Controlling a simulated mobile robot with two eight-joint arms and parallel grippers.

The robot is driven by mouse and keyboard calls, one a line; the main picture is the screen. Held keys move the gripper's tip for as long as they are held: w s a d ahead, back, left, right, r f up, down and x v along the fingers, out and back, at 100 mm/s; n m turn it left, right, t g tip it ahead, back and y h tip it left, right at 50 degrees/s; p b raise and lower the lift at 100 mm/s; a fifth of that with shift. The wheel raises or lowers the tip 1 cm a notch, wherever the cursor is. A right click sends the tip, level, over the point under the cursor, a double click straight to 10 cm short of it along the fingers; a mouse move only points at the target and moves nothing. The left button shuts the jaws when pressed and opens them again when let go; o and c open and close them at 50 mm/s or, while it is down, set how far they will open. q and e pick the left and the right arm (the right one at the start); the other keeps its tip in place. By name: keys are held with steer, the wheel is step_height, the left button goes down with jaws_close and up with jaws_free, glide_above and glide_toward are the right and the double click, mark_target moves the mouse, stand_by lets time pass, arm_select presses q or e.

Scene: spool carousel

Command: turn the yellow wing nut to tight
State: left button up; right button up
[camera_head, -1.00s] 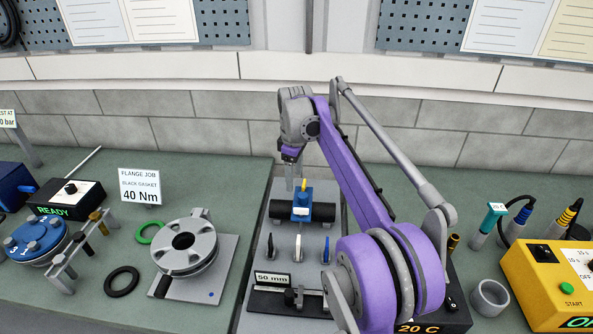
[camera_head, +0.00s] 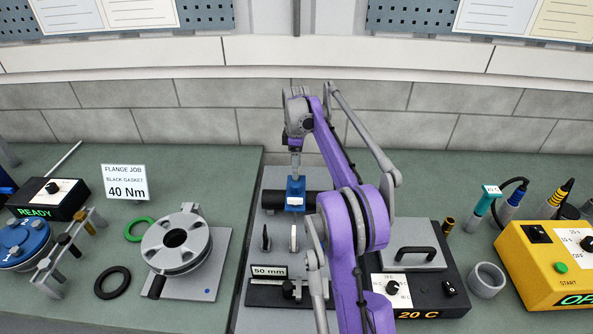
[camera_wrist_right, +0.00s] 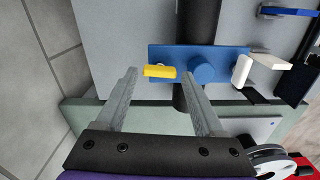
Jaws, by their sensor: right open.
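The yellow wing nut (camera_wrist_right: 159,71) shows in the right wrist view beside a round blue knob-like part, on a blue block (camera_wrist_right: 225,58). In the head view this blue block (camera_head: 295,203) sits on a black cylinder (camera_head: 272,200), and the nut is hidden by my right gripper (camera_head: 295,172). The right gripper points down just above the block. In the right wrist view its two grey fingers are apart, with the yellow nut appearing between their tips. I cannot tell whether either finger touches it. My left gripper is not in view.
Small handles (camera_head: 293,238) and a "50 mm" label (camera_head: 269,271) stand in front of the block. A grey flange (camera_head: 176,243) is to the left. A black box reading 20 C (camera_head: 430,300) and a yellow box (camera_head: 545,265) are to the right.

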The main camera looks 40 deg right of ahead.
steer(key=shift+f, duration=0.9)
steer(key=shift+c, duration=0.3)
steer(key=c, duration=1)
